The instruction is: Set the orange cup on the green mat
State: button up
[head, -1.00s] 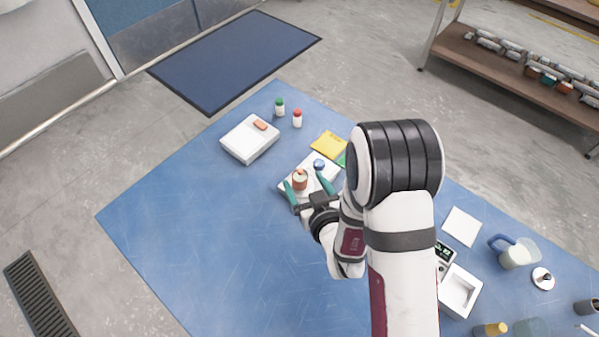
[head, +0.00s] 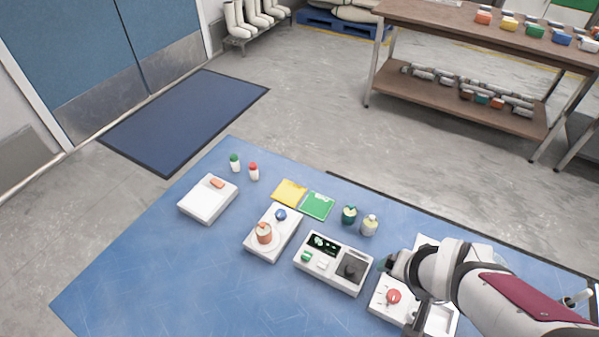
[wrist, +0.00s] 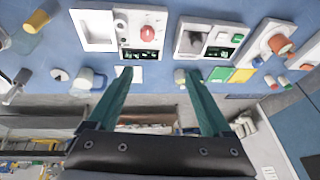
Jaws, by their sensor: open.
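The orange cup (head: 264,233) stands upright on the round plate of a white unit (head: 258,252) with a blue knob. The green mat (head: 317,205) lies flat and bare behind that unit, to its right, beside a yellow mat (head: 289,193). In the wrist view the cup (wrist: 279,43) is at the upper right and the green mat (wrist: 221,74) is left of the yellow one. My gripper (wrist: 159,74) is open and empty, well away from the cup. In the head view it is at the lower right, over a white device with a red knob, partly hidden by my arm.
A white device with a dark screen (head: 325,243) stands between the cup's unit and my gripper. Two small jars (head: 349,214) stand right of the green mat. A white box (head: 208,200) and two capped bottles (head: 235,162) are at left. The blue table's front left is clear.

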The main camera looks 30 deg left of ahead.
jog(key=s+d+r+m+g, duration=0.2)
jog(key=s+r+m, duration=0.1)
jog(key=s, duration=0.5)
jog(key=s+d+r+m+g, duration=0.2)
jog(key=s+d+m, duration=0.1)
jog(key=s, duration=0.5)
jog(key=w+a+r+n, duration=0.4)
jog(key=w+n, duration=0.1)
jog(key=w, duration=0.3)
jog(key=n+h, duration=0.1)
jog(key=n, duration=1.2)
send_over(262, 224)
notch_tip(262, 224, down, 4)
notch_tip(262, 224, down, 16)
jog(key=shift+r, duration=0.25)
grip_shut()
